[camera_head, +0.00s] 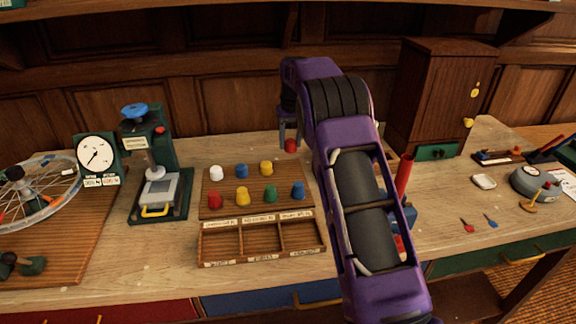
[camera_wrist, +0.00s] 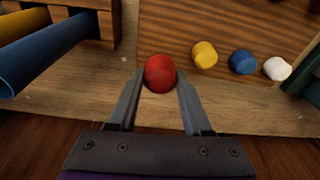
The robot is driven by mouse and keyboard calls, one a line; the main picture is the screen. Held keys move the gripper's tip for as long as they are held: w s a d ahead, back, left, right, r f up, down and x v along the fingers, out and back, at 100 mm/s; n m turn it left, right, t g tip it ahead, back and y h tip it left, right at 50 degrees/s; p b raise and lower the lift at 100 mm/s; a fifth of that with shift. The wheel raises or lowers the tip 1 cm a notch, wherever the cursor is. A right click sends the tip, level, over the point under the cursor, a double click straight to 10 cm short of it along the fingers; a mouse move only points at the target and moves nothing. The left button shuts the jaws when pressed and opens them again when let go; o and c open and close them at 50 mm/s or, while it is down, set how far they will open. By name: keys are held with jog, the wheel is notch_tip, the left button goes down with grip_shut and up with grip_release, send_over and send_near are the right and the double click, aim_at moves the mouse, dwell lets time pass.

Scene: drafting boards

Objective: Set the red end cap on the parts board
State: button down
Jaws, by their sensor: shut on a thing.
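My gripper (camera_head: 289,128) is shut on a red end cap (camera_head: 291,146), which shows between the two fingertips in the wrist view (camera_wrist: 160,73). The parts board (camera_head: 229,179) is a brown wooden board left of my arm. In the wrist view the held cap appears near the board's (camera_wrist: 215,20) edge, in line with a row of yellow (camera_wrist: 204,55), blue (camera_wrist: 242,62) and white (camera_wrist: 277,68) caps. Its height above the board is hard to tell. Another red cap (camera_head: 215,199) stands in the board's front row, with yellow, green and blue caps.
A three-compartment wooden tray (camera_head: 262,260) lies in front of the board. A green press (camera_head: 160,180) stands to the left. A wooden cabinet (camera_head: 440,95) stands at the back right. A rack with blue (camera_wrist: 45,58) and yellow tubes is beside the board in the wrist view.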

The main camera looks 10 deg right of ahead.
aim_at(291, 142)
notch_tip(291, 142, down, 7)
jog(key=shift+f, duration=0.15)
dwell(0.4)
jog(key=shift+f, duration=0.15)
jog(key=shift+c, duration=1.6)
grip_release()
jog(key=r, duration=0.4)
jog(key=s+r, duration=0.1)
jog(key=r, duration=0.7)
jog(key=shift+s+d+r, duration=0.1)
jog(key=shift+s, duration=0.3)
